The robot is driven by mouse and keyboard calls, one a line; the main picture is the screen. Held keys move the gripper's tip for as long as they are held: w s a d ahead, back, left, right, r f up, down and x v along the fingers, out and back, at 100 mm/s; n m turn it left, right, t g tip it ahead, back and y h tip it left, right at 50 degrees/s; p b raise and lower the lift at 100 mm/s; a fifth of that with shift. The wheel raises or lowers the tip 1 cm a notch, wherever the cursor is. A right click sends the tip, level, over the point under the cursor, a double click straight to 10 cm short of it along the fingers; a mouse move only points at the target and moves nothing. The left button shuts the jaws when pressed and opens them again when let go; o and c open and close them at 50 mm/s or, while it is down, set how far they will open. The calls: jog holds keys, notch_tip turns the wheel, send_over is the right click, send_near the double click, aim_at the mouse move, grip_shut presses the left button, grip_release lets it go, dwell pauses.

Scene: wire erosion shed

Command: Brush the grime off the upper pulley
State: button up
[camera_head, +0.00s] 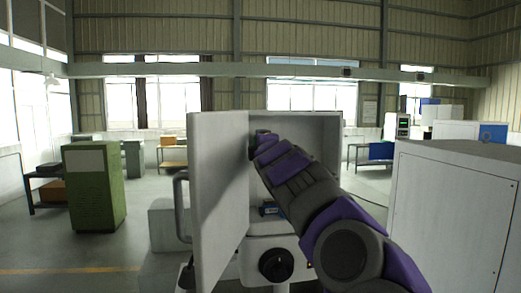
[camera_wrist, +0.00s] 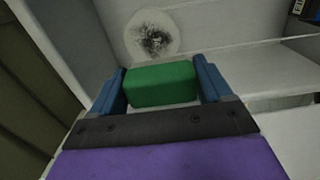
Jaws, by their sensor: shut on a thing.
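The upper pulley (camera_wrist: 150,35) shows at the top of the wrist view as a pale round disc. A dark, smeared patch of grime covers its middle. My gripper (camera_wrist: 163,82) has blue fingers, shut on the two ends of a green block-shaped brush (camera_wrist: 161,88). The brush lies just below the pulley in that view and overlaps its lower edge; I cannot tell whether they touch. In the head view my arm reaches into the open white machine cabinet (camera_head: 318,125), and the pulley and brush are hidden there.
The open cabinet door (camera_head: 218,190) stands close on the left of my arm. A small blue object (camera_head: 269,209) lies low in the cabinet, above a black knob (camera_head: 276,265). A large white box (camera_head: 455,210) stands at right and a green cabinet (camera_head: 95,188) at left.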

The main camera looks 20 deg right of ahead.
jog(key=shift+w+a+p, duration=0.15)
jog(key=shift+w+p, duration=0.15)
